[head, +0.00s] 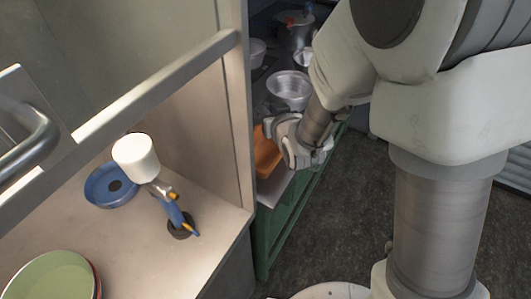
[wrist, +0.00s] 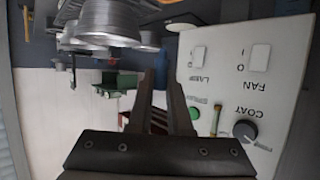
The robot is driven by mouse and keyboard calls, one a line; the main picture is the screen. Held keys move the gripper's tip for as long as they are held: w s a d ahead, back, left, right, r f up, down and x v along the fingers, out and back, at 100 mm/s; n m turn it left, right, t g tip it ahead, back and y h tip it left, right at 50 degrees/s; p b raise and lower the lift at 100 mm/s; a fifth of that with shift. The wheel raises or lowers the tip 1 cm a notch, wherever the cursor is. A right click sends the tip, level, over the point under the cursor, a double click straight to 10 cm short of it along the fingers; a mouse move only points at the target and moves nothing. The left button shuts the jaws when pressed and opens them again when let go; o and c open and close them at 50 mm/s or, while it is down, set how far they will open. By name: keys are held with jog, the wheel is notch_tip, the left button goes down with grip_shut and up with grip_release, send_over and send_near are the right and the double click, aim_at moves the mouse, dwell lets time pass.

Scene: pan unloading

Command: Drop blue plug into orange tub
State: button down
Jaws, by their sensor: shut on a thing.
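The orange tub (head: 266,152) stands on the shelf at the middle of the head view, just left of and partly behind my gripper (head: 273,130). My gripper hangs close over the tub's right side; whether it is above the opening cannot be told. In the wrist view my gripper (wrist: 163,82) points up the picture with its two dark fingers close together. The tub is not clear in the wrist view.
Metal bowls (head: 288,88) stand behind my gripper. A partition edge (head: 238,110) and the shelf's green frame (head: 283,232) are close by. The left bench holds a blue dish (head: 110,187), a white cylinder (head: 136,157) and a green plate (head: 52,278). A control panel (wrist: 250,75) shows right.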

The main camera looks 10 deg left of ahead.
notch_tip(320, 180, down, 6)
jog(key=b, duration=0.3)
jog(key=shift+r, duration=0.25)
jog(key=c, duration=0.8)
grip_release()
jog(key=shift+o, duration=0.2)
jog(key=shift+s+r, duration=0.1)
